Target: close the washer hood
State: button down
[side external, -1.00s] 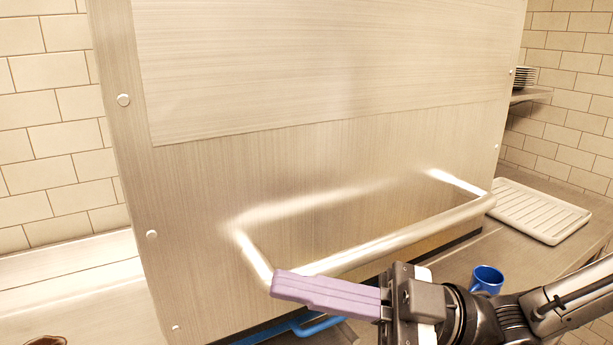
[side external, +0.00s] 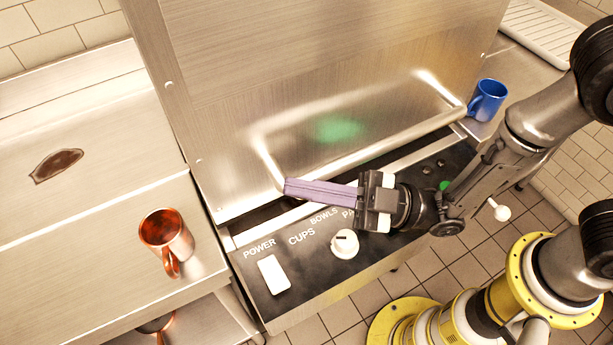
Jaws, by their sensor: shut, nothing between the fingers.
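The washer hood (side external: 330,60) is a large brushed-steel box that is down low, its lower edge close above the machine's front rim. The black control panel (side external: 255,290) below has a white power switch (side external: 274,274), a knob (side external: 345,243) and a green light (side external: 445,187), partly hidden by my arm.
A blue mug (side external: 487,99) stands right of the hood, below a white ribbed tray (side external: 545,30). Another copper item (side external: 157,324) is on the lower shelf.

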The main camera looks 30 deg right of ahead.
jog(key=shift+f, duration=0.4)
